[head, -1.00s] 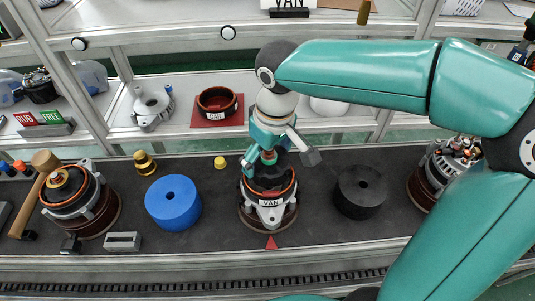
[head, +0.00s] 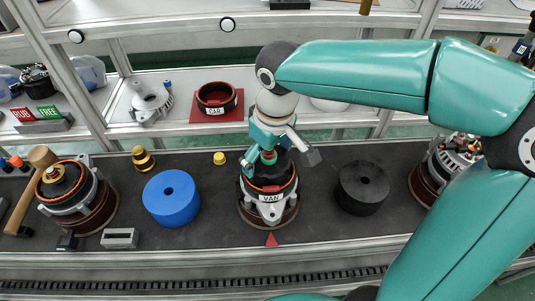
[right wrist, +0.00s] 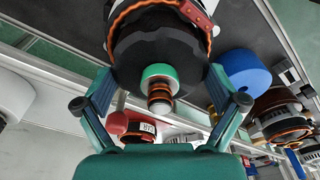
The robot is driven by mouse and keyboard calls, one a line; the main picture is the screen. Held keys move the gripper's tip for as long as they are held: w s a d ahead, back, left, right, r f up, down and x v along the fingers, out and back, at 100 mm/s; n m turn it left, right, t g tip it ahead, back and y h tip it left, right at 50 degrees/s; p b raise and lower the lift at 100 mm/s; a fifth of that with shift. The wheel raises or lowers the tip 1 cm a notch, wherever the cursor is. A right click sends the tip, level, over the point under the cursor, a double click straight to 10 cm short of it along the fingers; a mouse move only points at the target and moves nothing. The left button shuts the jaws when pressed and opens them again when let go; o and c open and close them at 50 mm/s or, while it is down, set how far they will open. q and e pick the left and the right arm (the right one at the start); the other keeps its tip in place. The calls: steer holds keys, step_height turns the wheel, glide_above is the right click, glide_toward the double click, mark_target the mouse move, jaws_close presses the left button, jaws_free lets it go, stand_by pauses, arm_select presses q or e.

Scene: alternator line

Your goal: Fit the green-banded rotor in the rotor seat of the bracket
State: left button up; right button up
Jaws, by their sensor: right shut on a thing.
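The green-banded rotor is a black drum whose shaft carries a green collar (right wrist: 160,71) and copper rings, seen end-on in the right wrist view. My right gripper (head: 268,157) is shut on the rotor, with one finger on each side of it in the wrist view. In the head view the gripper hides most of the rotor. The bracket, labelled VAN (head: 271,198), stands on the dark bench mat below the gripper. The rotor is over or partly inside its orange-rimmed opening; how deep it sits I cannot tell. My left gripper is not in view.
A blue cylinder (head: 171,199) stands left of the bracket and a black cylinder (head: 361,188) stands right. Assembled units stand at far left (head: 74,195) and right (head: 445,165). A mallet (head: 32,190) leans at left. A CAR housing (head: 216,99) sits on the shelf behind.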

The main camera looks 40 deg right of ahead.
steer(key=shift+w+f+b, duration=0.1)
steer(key=shift+f+b, duration=0.85)
steer(key=shift+f, duration=0.15)
steer(key=o, duration=1.4)
steer(key=shift+s+f, duration=0.2)
steer(key=r, duration=0.4)
steer(key=s+r, duration=0.1)
steer(key=r, duration=0.7)
steer(key=shift+s+r, duration=0.15)
steer(key=shift+d, duration=0.1)
